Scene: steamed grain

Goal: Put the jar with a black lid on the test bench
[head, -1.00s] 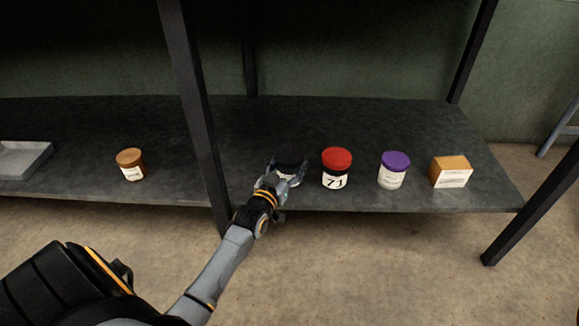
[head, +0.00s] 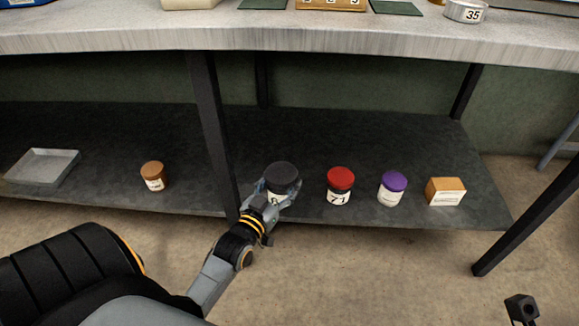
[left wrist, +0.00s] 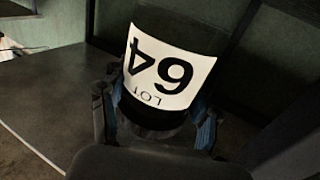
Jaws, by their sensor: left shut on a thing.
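The jar with a black lid (head: 283,176) is in my left gripper (head: 273,194) at the lower shelf, just right of a dark shelf post. The gripper is shut on it, with fingers on both sides. In the left wrist view the jar (left wrist: 170,66) fills the middle between the fingers (left wrist: 160,120), its white label reading "LOT 64" upside down. The test bench top (head: 330,32) runs across the upper part of the head view, above the shelf. What may be my right gripper (head: 521,308) shows only as a small dark part at the lower right.
On the lower shelf (head: 330,130) stand a red-lidded jar (head: 340,184), a purple-lidded jar (head: 392,188), a cardboard box (head: 446,191), a brown jar (head: 153,175) and a grey tray (head: 42,166). On the bench are a tin marked 35 (head: 465,11) and a numbered wooden block (head: 331,4).

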